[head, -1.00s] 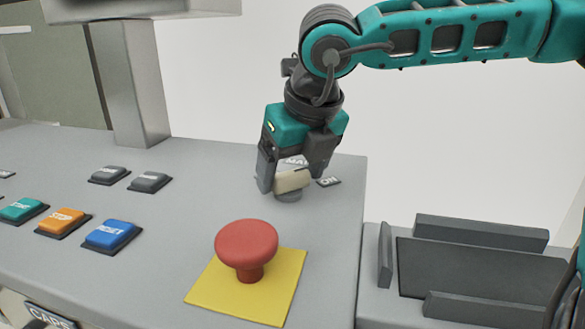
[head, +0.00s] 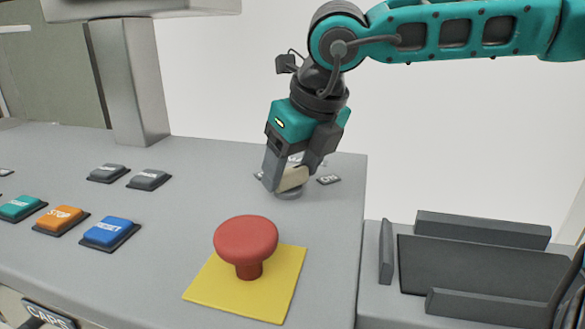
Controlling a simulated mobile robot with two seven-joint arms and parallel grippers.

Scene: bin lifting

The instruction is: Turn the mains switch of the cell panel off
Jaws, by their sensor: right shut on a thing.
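The mains switch (head: 293,178) is a cream rotary handle on a round grey base, on the grey panel (head: 200,240) near its back right corner. My right gripper (head: 287,182) reaches down from above and is shut on the cream handle, with a finger on either side. A dark label reading "ON" (head: 329,179) lies right of the switch. Another label is mostly hidden behind the gripper. My left gripper is not in view.
A red mushroom button (head: 246,240) on a yellow plate (head: 215,288) stands in front of the switch. Blue (head: 109,232), orange (head: 60,219) and teal (head: 20,207) buttons lie left. A metal post (head: 130,85) rises behind. A dark tray (head: 470,265) is at the right.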

